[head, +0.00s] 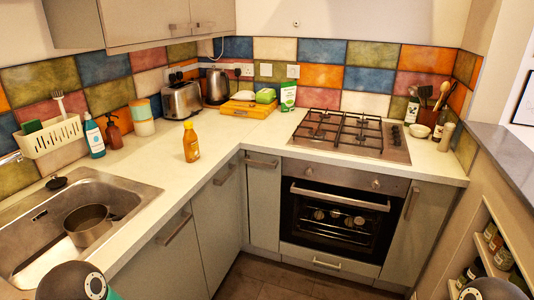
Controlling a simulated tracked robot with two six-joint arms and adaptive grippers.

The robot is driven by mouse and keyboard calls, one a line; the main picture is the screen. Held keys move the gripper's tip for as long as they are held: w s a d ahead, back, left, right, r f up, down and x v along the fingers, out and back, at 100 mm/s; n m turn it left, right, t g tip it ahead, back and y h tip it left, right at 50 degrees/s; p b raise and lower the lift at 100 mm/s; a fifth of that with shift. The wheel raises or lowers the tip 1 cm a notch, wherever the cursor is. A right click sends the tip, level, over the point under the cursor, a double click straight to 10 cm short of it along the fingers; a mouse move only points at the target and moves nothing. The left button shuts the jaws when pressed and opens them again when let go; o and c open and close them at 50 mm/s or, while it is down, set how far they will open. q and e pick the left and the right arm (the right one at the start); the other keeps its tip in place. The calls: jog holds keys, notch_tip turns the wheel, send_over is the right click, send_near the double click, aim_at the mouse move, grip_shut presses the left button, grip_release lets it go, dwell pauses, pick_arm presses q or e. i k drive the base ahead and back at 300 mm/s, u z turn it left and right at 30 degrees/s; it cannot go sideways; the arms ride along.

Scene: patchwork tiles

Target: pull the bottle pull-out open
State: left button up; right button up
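The bottle pull-out is not marked. Two narrow grey fronts flank the oven, and I cannot tell which one it is. The left narrow front (263,205) has a horizontal bar handle (261,163) near its top. The right narrow front (418,232) has an upright bar handle (411,203). Both look shut, flush with the fronts beside them. Rounded dark parts of my arms show at the bottom left and bottom right edges. Neither gripper's fingers are in view, and nothing touches the fronts.
The oven (335,212) stands between these fronts, below the gas hob (350,134). A shelf niche (480,240) with several bottles is in the right side panel. A yellow bottle (191,143) stands on the left worktop. A pot (88,226) sits in the sink. The floor ahead is clear.

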aim_at(265, 171)
jog(key=u, duration=0.15)
jog(key=i, duration=0.9)
jog(key=z, duration=1.3)
jog(key=i, duration=1.1)
jog(key=u, duration=1.3)
jog(key=i, duration=0.15)
jog(key=u, duration=3.95)
jog(key=i, duration=0.1)
jog(key=z, duration=3.2)
